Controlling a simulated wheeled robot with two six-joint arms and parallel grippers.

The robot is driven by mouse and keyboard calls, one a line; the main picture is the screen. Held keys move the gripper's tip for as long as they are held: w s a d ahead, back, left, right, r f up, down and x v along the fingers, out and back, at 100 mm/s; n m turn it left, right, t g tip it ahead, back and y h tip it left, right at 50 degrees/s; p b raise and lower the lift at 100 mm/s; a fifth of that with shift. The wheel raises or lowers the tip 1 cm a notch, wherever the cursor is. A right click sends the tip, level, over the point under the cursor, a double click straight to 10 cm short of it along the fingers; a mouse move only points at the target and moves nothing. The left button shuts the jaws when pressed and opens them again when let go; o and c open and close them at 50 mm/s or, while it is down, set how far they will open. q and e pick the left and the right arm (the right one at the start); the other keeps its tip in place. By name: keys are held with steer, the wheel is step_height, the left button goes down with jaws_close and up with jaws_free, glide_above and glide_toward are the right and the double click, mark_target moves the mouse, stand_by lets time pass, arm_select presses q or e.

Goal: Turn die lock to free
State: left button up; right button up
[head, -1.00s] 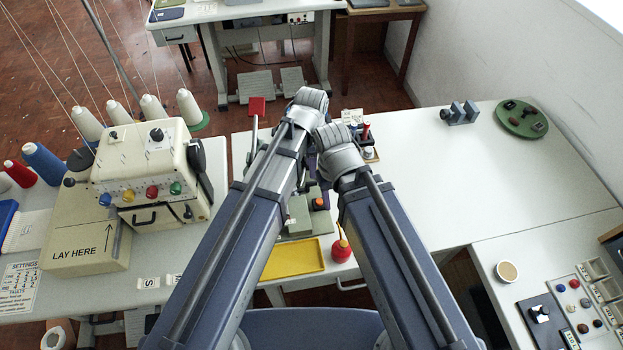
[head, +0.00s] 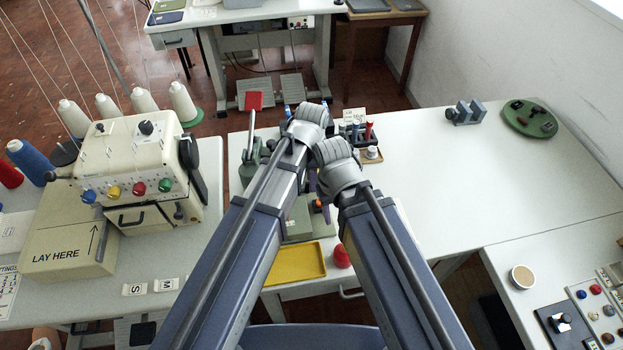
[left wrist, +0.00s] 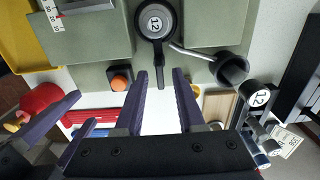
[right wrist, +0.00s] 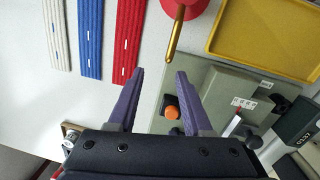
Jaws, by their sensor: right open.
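An orange knob with a dark base (left wrist: 121,80) sits on the green press base (left wrist: 92,78); it also shows in the right wrist view (right wrist: 171,112). I cannot tell for sure which of these is the die lock. My left gripper (left wrist: 160,76) is open and empty, its fingertips near the lever's end. My right gripper (right wrist: 160,74) is open and empty, with the orange knob visible between its fingers. In the head view my arms hide much of the press.
A yellow tray (head: 296,264) and a red oil can (head: 341,257) are at the press's front. The cream sewing machine (head: 135,165) stands left. Red, blue and white strips (right wrist: 117,38) lie beside the press. The table at right (head: 450,180) is largely clear.

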arm_select(q)
jaws_close()
steer(key=shift+n, duration=0.3)
stand_by(0.3)
steer(key=n, duration=0.3)
steer(key=shift+w+a+n, duration=0.1)
steer(key=shift+w+n, duration=0.1)
steer(key=shift+n, duration=0.1)
steer(key=n, duration=0.4)
steer(key=shift+w+a+n, duration=0.15)
steer(key=shift+n, duration=0.15)
steer(key=n, duration=0.4)
steer(key=shift+w+a+n, duration=0.1)
steer(key=shift+a+n, duration=0.15)
steer(key=shift+n, duration=0.05)
steer(key=shift+a+n, duration=0.2)
steer(key=shift+n, duration=2)
